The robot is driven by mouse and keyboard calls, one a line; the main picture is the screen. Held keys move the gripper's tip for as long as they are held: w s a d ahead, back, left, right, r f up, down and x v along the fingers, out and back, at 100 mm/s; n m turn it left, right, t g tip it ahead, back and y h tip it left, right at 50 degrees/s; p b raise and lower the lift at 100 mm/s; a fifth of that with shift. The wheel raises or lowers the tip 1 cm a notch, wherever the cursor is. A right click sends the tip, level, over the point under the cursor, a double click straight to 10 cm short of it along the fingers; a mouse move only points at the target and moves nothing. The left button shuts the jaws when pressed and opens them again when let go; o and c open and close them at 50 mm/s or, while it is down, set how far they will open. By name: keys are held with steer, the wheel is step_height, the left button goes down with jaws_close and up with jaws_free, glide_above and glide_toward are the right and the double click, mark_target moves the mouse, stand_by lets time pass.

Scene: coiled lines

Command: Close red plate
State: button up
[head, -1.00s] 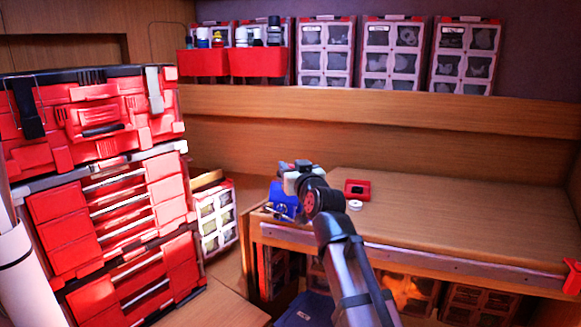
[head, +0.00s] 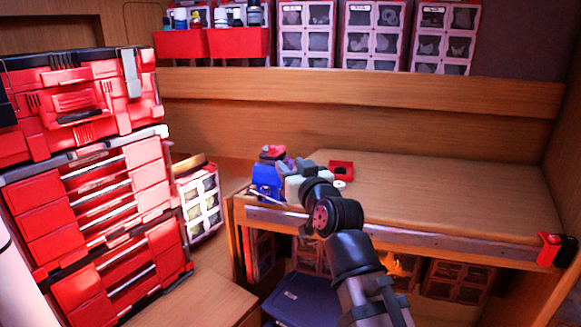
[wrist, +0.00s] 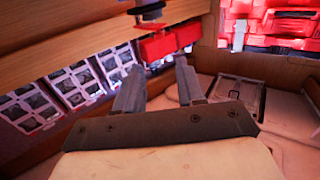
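A blue device (head: 266,180) with a red, rounded top piece (head: 273,152) stands at the left end of the workbench. A small red square piece with a dark middle (head: 341,169) lies on the bench to its right. I cannot tell which of these is the red plate. My gripper (wrist: 158,67) is open and empty in the wrist view, its two grey fingers apart. In the head view it is beside the blue device, partly hidden by my wrist. The wrist view appears upside down, with a dark and red piece (wrist: 150,22) beyond the fingers.
A tall red toolbox stack (head: 90,170) stands at the left. Red bins (head: 239,43) and parts organizers (head: 374,30) line the back shelf. A small white ring (head: 339,184) lies by the red square piece. The bench's right side (head: 450,195) is clear.

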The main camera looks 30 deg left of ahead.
steer(key=shift+o, duration=0.4)
steer(key=w+a+r+n+g+h, duration=0.15)
steer(key=a+r, duration=0.25)
steer(key=r, duration=0.4)
steer(key=w+a+r, duration=0.3)
steer(key=a+r, duration=0.1)
steer(key=r, duration=0.3)
steer(key=w+a+r, duration=0.2)
steer(key=a+r, duration=0.2)
steer(key=r, duration=0.4)
steer(key=m+g+h, duration=0.2)
steer(key=g+h, duration=0.4)
steer(key=h, duration=0.4)
glide_toward(273, 147)
steer(key=x, duration=0.7)
steer(key=shift+a+f, duration=0.1)
steer(key=shift+f, duration=0.25)
steer(key=shift+c, duration=0.2)
